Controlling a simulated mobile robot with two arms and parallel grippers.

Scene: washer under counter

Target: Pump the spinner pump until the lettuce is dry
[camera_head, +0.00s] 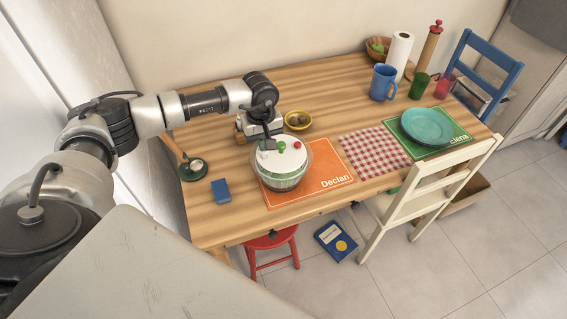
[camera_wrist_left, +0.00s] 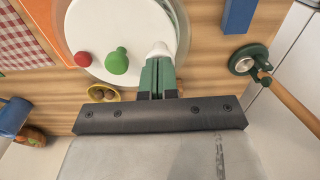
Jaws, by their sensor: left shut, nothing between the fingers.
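The salad spinner has a clear bowl and a white lid (camera_head: 284,161), and it stands upright on the orange placemat (camera_head: 325,178). A green knob (camera_head: 281,147) and a red button (camera_head: 298,145) sit on the lid. In the left wrist view the lid (camera_wrist_left: 95,25) shows with the green knob (camera_wrist_left: 117,61) and red button (camera_wrist_left: 82,59). My left gripper (camera_head: 267,143) is shut and empty over the lid's left rear part. Its fingers (camera_wrist_left: 158,75) are beside the green knob, apart from it, near a small white raised piece (camera_wrist_left: 160,50). Lettuce inside is not clear. My right gripper is not in view.
A yellow bowl (camera_head: 298,120) stands close behind the spinner. A blue block (camera_head: 221,190) and a round dark green item (camera_head: 193,168) lie to the left. The checked cloth (camera_head: 374,153), blue mug (camera_head: 383,82) and teal plate (camera_head: 427,127) are to the right.

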